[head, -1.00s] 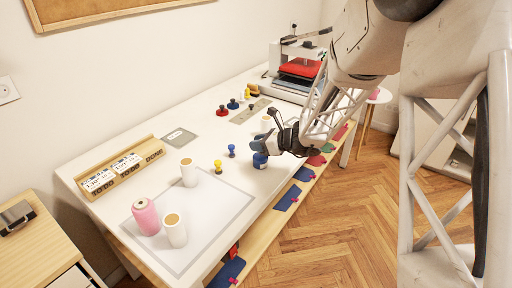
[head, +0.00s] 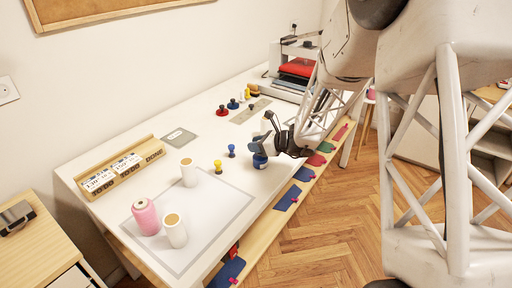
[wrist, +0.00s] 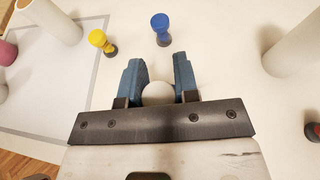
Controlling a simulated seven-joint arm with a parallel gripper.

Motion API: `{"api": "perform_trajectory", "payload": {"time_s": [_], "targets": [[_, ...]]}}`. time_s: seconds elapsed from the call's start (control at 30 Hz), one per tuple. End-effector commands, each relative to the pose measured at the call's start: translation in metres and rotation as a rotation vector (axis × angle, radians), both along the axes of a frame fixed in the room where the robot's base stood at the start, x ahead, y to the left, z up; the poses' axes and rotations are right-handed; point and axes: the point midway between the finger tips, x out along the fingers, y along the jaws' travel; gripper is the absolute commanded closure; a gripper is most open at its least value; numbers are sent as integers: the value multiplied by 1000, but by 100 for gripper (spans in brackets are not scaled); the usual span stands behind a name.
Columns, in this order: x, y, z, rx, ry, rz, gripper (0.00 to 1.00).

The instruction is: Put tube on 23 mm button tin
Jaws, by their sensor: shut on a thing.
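My gripper (head: 262,150) is low over the front edge of the white table, right of the yellow and blue pegs. It is shut on a small round item with a pale top (wrist: 158,93), seen between the blue fingers in the wrist view. In the head view a blue band with a white part (head: 260,163) shows just below the fingers. Whether this is the tube, and whether it touches the table, I cannot tell. I cannot make out a 23 mm label on any tin.
A yellow peg (head: 218,166) and a blue peg (head: 231,150) stand nearby. Red and blue stamps and a press (head: 293,75) are farther back.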

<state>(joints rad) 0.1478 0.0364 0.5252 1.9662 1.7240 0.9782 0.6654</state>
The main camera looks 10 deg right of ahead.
Motion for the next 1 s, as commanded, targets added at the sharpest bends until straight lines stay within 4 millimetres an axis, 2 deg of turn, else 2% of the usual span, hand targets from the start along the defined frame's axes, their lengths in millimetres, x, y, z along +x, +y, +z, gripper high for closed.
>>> {"api": "perform_trajectory", "payload": {"time_s": [0.13, 0.6, 0.63, 0.77, 1.0], "targets": [[0, 0, -10, 0, -1, 0, 94], [0, 0, -14, 0, -2, -1, 94], [0, 0, -13, 0, -2, -1, 67], [0, 0, -13, 0, -2, -1, 47], [0, 0, -13, 0, -2, 0, 46]]}}
